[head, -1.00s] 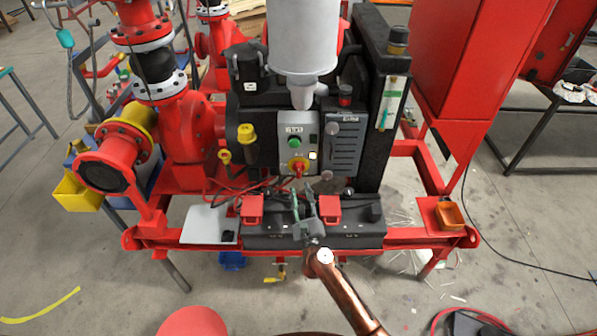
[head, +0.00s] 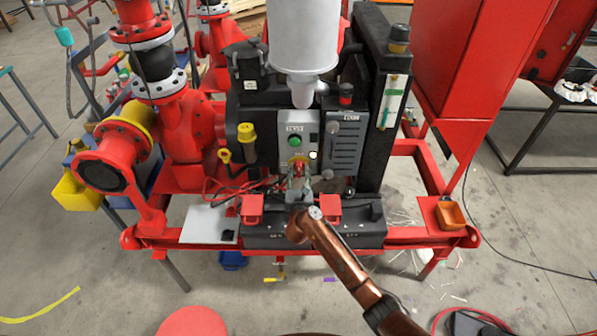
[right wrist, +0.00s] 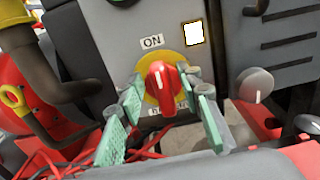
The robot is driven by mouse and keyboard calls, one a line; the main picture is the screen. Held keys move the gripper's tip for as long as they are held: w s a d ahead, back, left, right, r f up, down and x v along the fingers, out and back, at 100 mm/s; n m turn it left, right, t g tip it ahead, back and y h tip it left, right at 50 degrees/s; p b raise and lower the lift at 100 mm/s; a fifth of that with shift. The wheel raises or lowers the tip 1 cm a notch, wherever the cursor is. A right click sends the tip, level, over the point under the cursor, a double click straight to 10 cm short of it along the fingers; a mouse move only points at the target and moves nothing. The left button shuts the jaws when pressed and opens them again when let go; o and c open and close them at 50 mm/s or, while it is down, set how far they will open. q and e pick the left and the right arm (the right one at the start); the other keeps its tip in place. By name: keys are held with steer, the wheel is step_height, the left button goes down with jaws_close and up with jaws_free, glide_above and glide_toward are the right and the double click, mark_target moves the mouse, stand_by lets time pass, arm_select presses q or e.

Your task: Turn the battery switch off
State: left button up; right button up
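The battery switch is a red knob on a yellow disc, low on the grey control panel. In the right wrist view the knob (right wrist: 159,82) stands roughly upright, with its white mark up towards the ON label (right wrist: 152,41). The lettering under the knob is partly hidden. In the head view the switch (head: 298,165) is small, just beyond my right gripper (head: 299,184). In the right wrist view that gripper (right wrist: 164,98) is open, its green-padded fingers spread to the left and right of the knob. I see gaps between pads and knob. My left gripper is not in view.
A green button (head: 294,142) sits above the switch, and a lit white square (right wrist: 194,32) is beside ON. A round grey knob (right wrist: 254,85) is to the right. Red cables (head: 225,187) lie at the left. Black batteries with red terminal covers (head: 330,205) stand below.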

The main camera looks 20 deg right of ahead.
steer(key=shift+c, duration=0.7)
jaws_close()
steer(key=shift+r, duration=0.1)
